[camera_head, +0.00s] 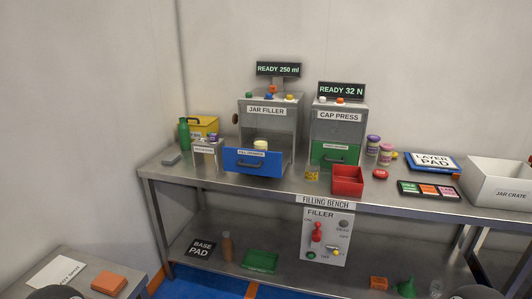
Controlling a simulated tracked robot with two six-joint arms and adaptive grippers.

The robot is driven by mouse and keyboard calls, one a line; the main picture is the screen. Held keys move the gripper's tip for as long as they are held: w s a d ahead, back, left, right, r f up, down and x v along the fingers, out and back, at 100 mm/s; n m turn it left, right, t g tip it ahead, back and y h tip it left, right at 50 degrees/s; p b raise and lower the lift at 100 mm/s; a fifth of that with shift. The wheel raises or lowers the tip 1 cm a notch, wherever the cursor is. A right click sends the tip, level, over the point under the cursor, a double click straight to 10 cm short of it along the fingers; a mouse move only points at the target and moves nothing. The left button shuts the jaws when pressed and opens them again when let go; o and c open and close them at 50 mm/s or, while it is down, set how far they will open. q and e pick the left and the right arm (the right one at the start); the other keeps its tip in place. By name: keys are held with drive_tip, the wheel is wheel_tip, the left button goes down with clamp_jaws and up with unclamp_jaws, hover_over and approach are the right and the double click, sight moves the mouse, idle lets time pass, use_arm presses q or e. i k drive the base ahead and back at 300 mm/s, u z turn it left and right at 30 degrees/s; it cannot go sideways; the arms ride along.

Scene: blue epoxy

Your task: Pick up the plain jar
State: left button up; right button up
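A small clear jar with amber-yellow colouring (311,174) stands on the filling bench (220,184), left of the red bin, with no label that I can make out. A pale cream round thing, perhaps a jar top (260,145), shows at the open blue drawer (252,163) of the jar filler (266,124). Which jar is the plain one I cannot tell for sure. Neither of my grippers' fingers shows; only dark rounded parts appear at the bottom edge.
The red bin (347,181) and a red round thing (381,174) are near the bench's front. A layer pad (433,161) and white jar crate (500,183) are at right. A lower shelf holds a base pad (201,249). A side table (74,262) is at lower left.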

sight(258, 144)
drive_tip(key=k, duration=1.25)
drive_tip(key=z, duration=0.35)
drive_tip(key=i, duration=0.7)
drive_tip(key=z, duration=0.5)
drive_tip(key=i, duration=1.35)
drive_tip(key=u, duration=0.4)
drive_tip(key=i, duration=0.45)
drive_tip(key=u, duration=0.35)
